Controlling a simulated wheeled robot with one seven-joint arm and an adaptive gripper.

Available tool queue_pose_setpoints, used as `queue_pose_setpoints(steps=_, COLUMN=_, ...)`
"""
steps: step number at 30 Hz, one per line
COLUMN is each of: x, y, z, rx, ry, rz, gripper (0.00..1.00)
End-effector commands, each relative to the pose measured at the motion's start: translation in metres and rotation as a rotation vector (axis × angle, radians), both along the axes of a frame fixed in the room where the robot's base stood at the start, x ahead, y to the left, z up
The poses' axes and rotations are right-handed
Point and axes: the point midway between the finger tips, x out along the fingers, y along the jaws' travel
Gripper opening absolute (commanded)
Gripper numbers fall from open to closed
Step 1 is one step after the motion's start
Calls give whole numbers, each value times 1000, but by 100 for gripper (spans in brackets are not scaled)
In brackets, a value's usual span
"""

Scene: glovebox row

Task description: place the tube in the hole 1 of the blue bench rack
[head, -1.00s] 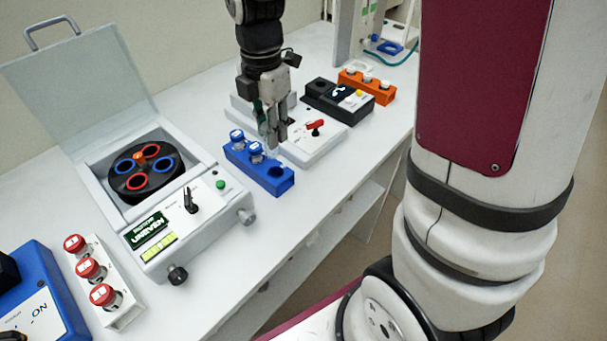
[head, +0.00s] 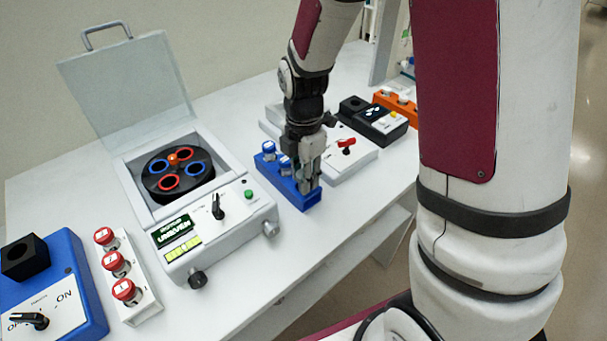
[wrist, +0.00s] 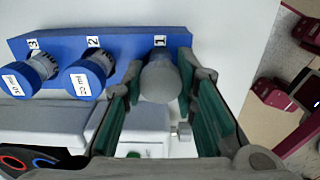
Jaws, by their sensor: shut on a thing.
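The blue bench rack (head: 284,184) stands on the white bench, and it also shows in the wrist view (wrist: 122,47). Two blue-capped tubes (wrist: 60,75) stand at its positions 2 and 3. My gripper (head: 308,185) is at the near end of the rack, pointing down. In the wrist view its green-padded fingers are shut on a grey tube (wrist: 161,77), which lines up with the position marked 1. The fingers hide much of it in the head view. I cannot tell how deep the tube sits in hole 1.
The centrifuge (head: 218,235) with its lid open stands left of the rack. A white device with a red lever (head: 347,146) is close behind the rack. A white rack of red-capped tubes (head: 135,298) and a blue switch box (head: 85,300) are further left.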

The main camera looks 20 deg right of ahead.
Motion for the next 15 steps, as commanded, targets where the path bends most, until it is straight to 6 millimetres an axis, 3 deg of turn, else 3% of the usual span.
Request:
queue_pose_setpoints(steps=4, x=0, y=0, z=-4, rx=0, ry=1, rz=-1, gripper=5)
queue_pose_setpoints(steps=5, x=0, y=0, z=-3, rx=0, ry=1, rz=-1, gripper=33)
queue_pose_setpoints(steps=7, x=0, y=0, z=-3, rx=0, ry=0, rz=-1, gripper=46)
queue_pose_setpoints(steps=15, x=0, y=0, z=-3, rx=0, ry=0, rz=-1, gripper=46)
